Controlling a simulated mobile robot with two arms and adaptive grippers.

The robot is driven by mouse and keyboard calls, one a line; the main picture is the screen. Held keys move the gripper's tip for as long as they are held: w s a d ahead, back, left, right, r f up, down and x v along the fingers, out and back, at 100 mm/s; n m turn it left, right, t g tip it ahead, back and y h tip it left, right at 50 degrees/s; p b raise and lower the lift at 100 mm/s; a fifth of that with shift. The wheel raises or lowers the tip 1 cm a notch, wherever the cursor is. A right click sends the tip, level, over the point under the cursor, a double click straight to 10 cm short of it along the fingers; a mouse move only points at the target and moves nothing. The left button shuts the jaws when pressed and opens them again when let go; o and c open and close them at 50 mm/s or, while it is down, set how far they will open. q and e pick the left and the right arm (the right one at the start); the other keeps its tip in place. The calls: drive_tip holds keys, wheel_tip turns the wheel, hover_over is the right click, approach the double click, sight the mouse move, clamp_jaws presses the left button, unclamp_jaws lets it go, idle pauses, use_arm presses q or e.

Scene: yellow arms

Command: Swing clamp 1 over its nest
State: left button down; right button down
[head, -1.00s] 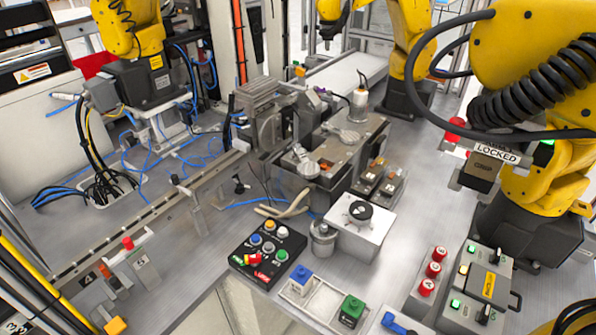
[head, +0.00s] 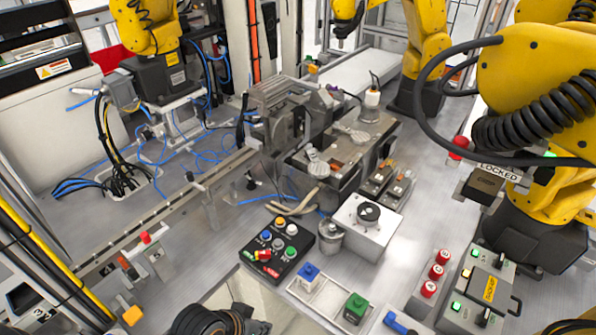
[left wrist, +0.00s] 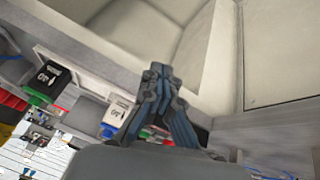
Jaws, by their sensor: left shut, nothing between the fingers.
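The fixture (head: 340,152) stands mid-table in the head view, with round metal pieces (head: 317,165) on its top. Two small clamp-like units with orange parts (head: 382,178) sit at its right side. I cannot read a number 1 on any of them, so I cannot tell which is clamp 1 or its nest. My left gripper (head: 250,325) shows only in part at the bottom edge, well in front of the fixture. In the left wrist view my left gripper (left wrist: 157,75) is shut and empty, its fingertips together before pale panels. My right gripper is not clearly in view.
Yellow arms (head: 540,90) stand at right. A rail (head: 150,220) runs along the left.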

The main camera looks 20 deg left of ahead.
use_arm(q)
drive_tip(key=w+r+n+t+h, duration=0.1)
drive_tip(key=w+r, duration=0.1)
drive_tip(key=w, duration=0.2)
drive_tip(key=w+r+n+t+h, duration=0.2)
drive_tip(key=w+r, duration=0.1)
drive_tip(key=w, duration=0.1)
drive_tip(key=w+d+r+n+t+h, duration=0.1)
drive_tip(key=w+r, duration=0.1)
drive_tip(key=w, duration=0.2)
drive_tip(key=shift+w+d+r+n+t+h, duration=0.1)
drive_tip(key=shift+w+r+n+t+h, duration=0.2)
drive_tip(key=shift+n+t+h, duration=0.1)
drive_tip(key=w+a+r+n+t+y, duration=0.2)
drive_tip(key=w+a+r+n+t, duration=0.5)
drive_tip(key=w+a+n, duration=0.4)
drive_tip(key=m+p, duration=0.1)
drive_tip(key=p, duration=0.2)
approach(315, 161)
drive_tip(key=shift+w, duration=1.7)
drive_tip(key=shift+f+g, duration=0.25)
drive_tip(key=shift+g, duration=0.05)
drive_tip(key=shift+d, duration=0.25)
